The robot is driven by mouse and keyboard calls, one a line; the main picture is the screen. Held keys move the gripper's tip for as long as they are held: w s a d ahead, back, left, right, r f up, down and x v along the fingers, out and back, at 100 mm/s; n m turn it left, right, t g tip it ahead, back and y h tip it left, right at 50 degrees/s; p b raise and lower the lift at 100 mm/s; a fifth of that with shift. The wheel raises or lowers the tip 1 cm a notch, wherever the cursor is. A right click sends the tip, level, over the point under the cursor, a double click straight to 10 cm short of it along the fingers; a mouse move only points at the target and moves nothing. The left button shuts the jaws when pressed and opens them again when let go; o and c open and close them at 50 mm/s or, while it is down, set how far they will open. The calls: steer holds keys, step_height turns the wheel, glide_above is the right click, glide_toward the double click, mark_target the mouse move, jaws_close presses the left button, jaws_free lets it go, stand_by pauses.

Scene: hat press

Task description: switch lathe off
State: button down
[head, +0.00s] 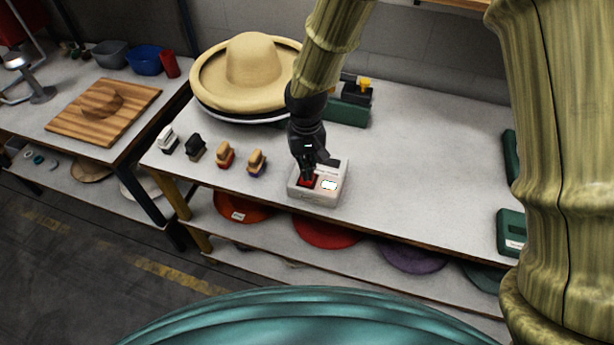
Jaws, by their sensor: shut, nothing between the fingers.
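A small light-grey switch box (318,191) sits near the front edge of the workbench. It has a red button (309,181) on its left and a bright white button or lamp (329,185) on its right. My gripper (307,175) is shut and points down at the red button from above, at or very close to it. Its fingers partly cover the button, so I cannot tell whether they touch or press it. A green machine with a dark top and a yellow part (349,103) stands behind, partly hidden by my arm; I cannot tell if it is the lathe.
Several brushes (226,156) stand in a row left of the box. A stack of straw hats (245,75) lies behind them. Green parts (511,232) sit at the right. Coloured hats (326,231) lie on the shelf below. The bench (420,170) right of the box is clear.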

steer(key=shift+f+b, duration=0.7)
steer(key=shift+f, duration=0.75)
stand_by(1.5)
steer(key=shift+r, duration=0.1)
steer(key=shift+r+p, duration=2.75)
steer(key=shift+r, duration=0.7)
